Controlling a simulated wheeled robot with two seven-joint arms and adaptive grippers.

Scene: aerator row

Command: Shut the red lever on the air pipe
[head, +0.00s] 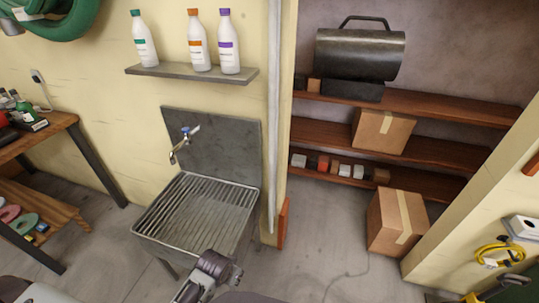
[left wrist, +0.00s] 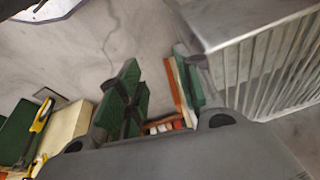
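I cannot make out a red lever or an air pipe in either view. My left gripper (head: 217,268) is low in the head view, in front of the metal sink's near edge. In the left wrist view the left gripper (left wrist: 158,88) has its two green-padded fingers apart, with nothing between them but the floor and distant shelf items behind. My right gripper is not in either view.
The slatted sink (head: 200,215) has a tap (head: 180,145) above it. A bottle shelf (head: 190,73) hangs higher. A workbench (head: 40,135) stands left. Wooden shelves (head: 440,150) and a floor carton (head: 397,222) are right. Yellow cable (head: 498,254) hangs far right. Floor between is clear.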

